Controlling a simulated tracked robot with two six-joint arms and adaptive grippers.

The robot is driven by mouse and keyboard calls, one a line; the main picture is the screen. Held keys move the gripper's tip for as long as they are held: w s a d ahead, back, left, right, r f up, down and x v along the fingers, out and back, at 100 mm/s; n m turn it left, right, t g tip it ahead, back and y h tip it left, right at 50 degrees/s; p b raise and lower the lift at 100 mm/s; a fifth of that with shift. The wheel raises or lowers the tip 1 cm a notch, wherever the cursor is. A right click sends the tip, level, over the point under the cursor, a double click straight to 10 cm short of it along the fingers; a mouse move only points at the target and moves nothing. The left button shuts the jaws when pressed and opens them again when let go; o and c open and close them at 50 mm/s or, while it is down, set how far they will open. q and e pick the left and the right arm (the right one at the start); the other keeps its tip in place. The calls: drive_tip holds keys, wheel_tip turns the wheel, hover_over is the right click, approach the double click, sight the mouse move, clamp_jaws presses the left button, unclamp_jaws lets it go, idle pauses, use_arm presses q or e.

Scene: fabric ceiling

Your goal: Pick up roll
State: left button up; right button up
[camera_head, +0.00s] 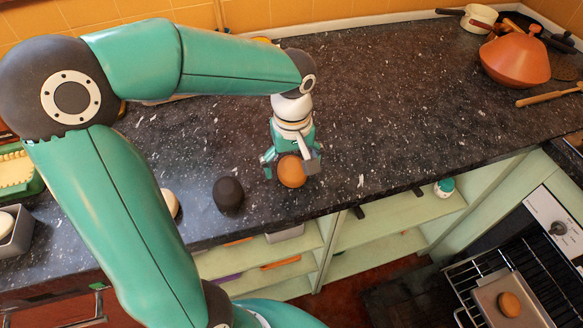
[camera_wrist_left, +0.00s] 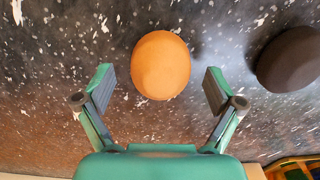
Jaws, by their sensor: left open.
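An orange-brown round roll (camera_head: 292,171) lies on the dark speckled counter near its front edge. In the left wrist view the roll (camera_wrist_left: 160,65) sits centred ahead of the fingers. My left gripper (camera_head: 291,170) is open, pointing down over the roll with a finger on either side of it. In the left wrist view my left gripper (camera_wrist_left: 158,90) shows bare space between each finger and the roll. My right gripper is not in view.
A dark round object (camera_head: 228,194) lies left of the roll; it also shows in the left wrist view (camera_wrist_left: 290,60). A pale object (camera_head: 171,203) is partly hidden behind my arm. An orange tagine (camera_head: 515,58) and pots stand far right. Another brown roll (camera_head: 509,304) sits on a tray at the oven.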

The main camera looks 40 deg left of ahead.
use_arm(q)
drive_tip(key=shift+f, duration=0.4)
drive_tip(key=shift+c, duration=0.4)
drive_tip(key=c, duration=1.1)
drive_tip(key=shift+r, duration=0.1)
drive_tip(key=shift+c, duration=0.2)
